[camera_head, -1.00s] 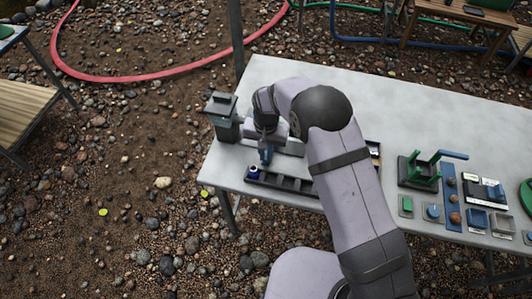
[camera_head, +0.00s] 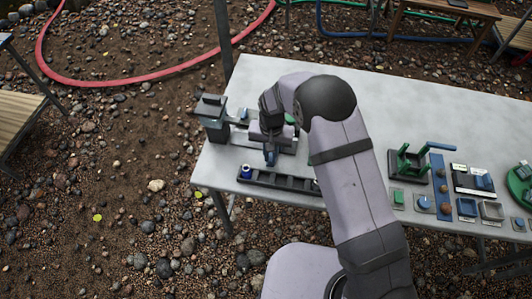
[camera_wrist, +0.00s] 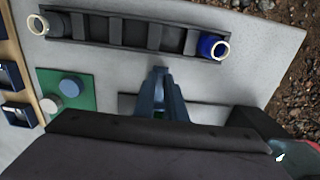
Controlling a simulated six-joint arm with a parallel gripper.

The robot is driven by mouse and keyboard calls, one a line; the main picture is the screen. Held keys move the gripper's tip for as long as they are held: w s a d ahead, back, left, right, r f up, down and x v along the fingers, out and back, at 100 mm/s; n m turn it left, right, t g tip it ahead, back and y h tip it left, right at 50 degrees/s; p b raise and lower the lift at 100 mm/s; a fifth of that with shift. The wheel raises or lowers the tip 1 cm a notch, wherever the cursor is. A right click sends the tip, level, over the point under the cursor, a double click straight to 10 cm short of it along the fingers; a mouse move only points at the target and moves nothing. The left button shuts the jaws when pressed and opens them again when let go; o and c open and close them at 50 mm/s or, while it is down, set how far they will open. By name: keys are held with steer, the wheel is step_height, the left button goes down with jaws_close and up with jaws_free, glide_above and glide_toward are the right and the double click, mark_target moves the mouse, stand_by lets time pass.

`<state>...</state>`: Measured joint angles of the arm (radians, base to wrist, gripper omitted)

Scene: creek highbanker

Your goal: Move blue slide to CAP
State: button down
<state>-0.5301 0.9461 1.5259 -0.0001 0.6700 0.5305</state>
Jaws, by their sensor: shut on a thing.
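My gripper (camera_head: 270,158) points down over the left part of the table, at the front side of a low dark base (camera_head: 286,149). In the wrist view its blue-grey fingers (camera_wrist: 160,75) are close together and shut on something. The thing between them is almost wholly hidden; from its place at the dark base (camera_wrist: 210,112) I take it to be the blue slide. I cannot read a CAP mark in either view.
A dark long tray (camera_head: 275,180) lies in front, with a blue ringed cylinder (camera_head: 246,172) at its left end. A grey-green box (camera_head: 211,115) stands left, near the table edge. Pegs and small blocks (camera_head: 410,165) stand right. The table's back (camera_head: 400,95) is clear.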

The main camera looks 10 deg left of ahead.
steer(key=shift+d+p, duration=0.4)
steer(key=shift+d, duration=1.9)
steer(key=c, duration=1.9)
jaws_free()
steer(key=shift+o, duration=0.2)
step_height(320, 180, up, 7)
steer(key=p, duration=0.5)
